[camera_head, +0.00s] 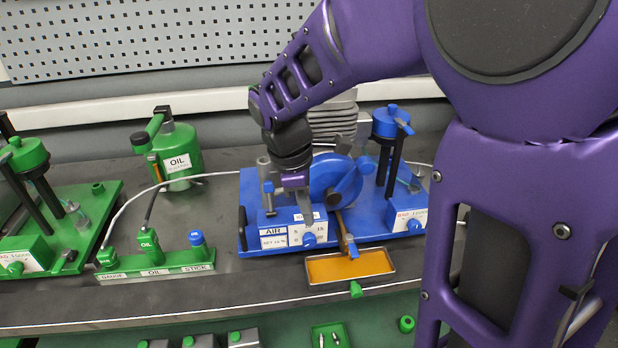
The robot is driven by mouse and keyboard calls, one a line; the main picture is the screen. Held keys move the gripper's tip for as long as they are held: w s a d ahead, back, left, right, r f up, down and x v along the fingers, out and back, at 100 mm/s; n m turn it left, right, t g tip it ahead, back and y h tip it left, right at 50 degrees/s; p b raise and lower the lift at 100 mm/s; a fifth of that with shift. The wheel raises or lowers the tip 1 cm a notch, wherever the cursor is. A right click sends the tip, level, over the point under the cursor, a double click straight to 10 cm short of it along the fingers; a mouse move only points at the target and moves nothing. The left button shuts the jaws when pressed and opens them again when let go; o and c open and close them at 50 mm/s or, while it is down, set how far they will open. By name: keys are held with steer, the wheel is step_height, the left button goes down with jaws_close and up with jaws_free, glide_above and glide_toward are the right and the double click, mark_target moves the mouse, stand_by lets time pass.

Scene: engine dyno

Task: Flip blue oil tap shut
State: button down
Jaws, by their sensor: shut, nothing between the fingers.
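The blue engine rig (262,185) stands on the dark bench in the middle of the view. A brass spout (343,228) comes off its front, with a small blue tap lever (352,249) at its lower end, just above a shallow tray (318,286) of amber oil. The lever is too small to tell its exact angle. My gripper (305,212) points down with its fingers shut and empty. In the picture it is left of and above the tap, over the rig's labelled front block, apart from the lever. Its fingers hide part of that block.
A blue wheel (333,180) sits right behind my gripper. A green oil can (178,155) and a green gauge-and-stick block (155,268) stand to the left. A green rig (85,225) is at the far left.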

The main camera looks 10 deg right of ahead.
mark_target(352, 246)
steer(key=shift+s+d+f+n+g+h, duration=0.1)
steer(key=shift+s+d+n+g+h, duration=0.1)
steer(key=shift+n, duration=0.3)
steer(key=shift+s+d+f+n+g+h, duration=0.1)
steer(key=shift+s+n, duration=0.05)
steer(key=shift+n, duration=0.35)
steer(key=d+f+b, duration=0.2)
steer(key=d+f, duration=0.4)
steer(key=f, duration=0.3)
steer(key=shift+d+f, duration=0.2)
steer(key=shift+f, duration=0.15)
steer(key=shift+d+r, duration=0.1)
steer(key=shift+s, duration=0.1)
